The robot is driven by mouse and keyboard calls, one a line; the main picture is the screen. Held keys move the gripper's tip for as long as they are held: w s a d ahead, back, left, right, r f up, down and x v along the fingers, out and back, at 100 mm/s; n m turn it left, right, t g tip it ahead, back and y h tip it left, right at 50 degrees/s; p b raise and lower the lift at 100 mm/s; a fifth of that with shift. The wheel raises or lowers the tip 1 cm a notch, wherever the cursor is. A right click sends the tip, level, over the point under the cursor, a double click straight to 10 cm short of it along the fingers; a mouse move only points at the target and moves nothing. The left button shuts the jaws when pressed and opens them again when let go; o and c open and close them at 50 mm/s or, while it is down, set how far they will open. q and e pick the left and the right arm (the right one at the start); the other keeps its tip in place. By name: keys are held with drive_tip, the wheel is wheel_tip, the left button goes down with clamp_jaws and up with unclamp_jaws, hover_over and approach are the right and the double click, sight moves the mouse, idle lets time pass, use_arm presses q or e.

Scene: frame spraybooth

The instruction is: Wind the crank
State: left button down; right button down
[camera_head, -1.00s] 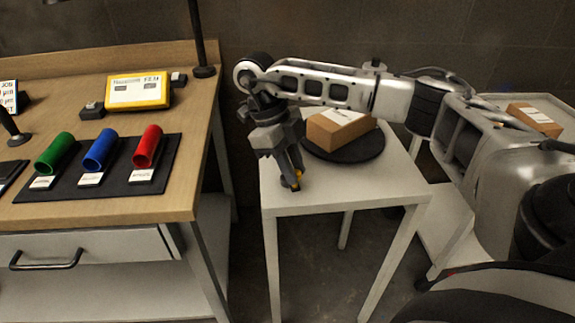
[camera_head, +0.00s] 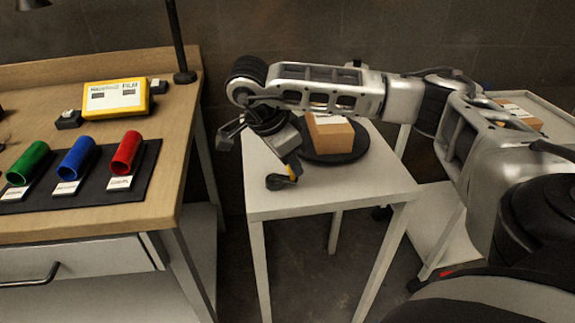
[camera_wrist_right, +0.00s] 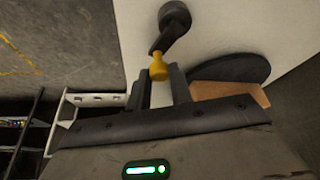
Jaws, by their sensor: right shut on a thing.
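The crank (camera_head: 279,182) sits on the front left of a small white table; its dark hub and short arm also show in the wrist view (camera_wrist_right: 174,18). Its yellow knob (camera_head: 293,174) is right of the hub in the head view. In the wrist view the yellow knob (camera_wrist_right: 158,67) is between the fingertips. My right gripper (camera_head: 292,170), reaching in from the right, is shut on the knob; its fingers (camera_wrist_right: 159,80) are on either side of it. A cardboard box (camera_head: 331,138) with a white label stands on a round black turntable (camera_head: 346,155) behind the crank. My left gripper is out of view.
A wooden workbench (camera_head: 100,222) stands left, with green (camera_head: 28,162), blue (camera_head: 76,157) and red (camera_head: 126,152) tubes on a dark mat and a yellow display unit (camera_head: 116,98). Another box (camera_head: 520,115) is on a cart at right. The white table's front (camera_head: 340,198) is clear.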

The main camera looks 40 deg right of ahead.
drive_tip(key=n, duration=0.1)
drive_tip(key=d+n+t+b, duration=0.1)
drive_tip(key=n, duration=0.1)
drive_tip(key=shift+w+n, duration=0.3)
drive_tip(key=shift+w, duration=0.05)
drive_tip(key=n, duration=0.1)
drive_tip(key=n+t, duration=0.1)
drive_tip(key=n, duration=0.1)
drive_tip(key=shift+w+d+t+b, duration=0.3)
drive_tip(key=shift+w+d+b, duration=0.05)
drive_tip(key=shift+b, duration=0.05)
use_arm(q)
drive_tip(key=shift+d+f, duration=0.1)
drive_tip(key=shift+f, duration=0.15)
use_arm(e)
drive_tip(key=shift+w+d+n+t+y, duration=0.1)
drive_tip(key=shift+w+n+t+y, duration=0.25)
drive_tip(key=shift+n, duration=0.65)
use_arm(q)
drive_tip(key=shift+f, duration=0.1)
use_arm(e)
drive_tip(key=c, duration=1.3)
unclamp_jaws()
drive_tip(key=shift+r, duration=0.1)
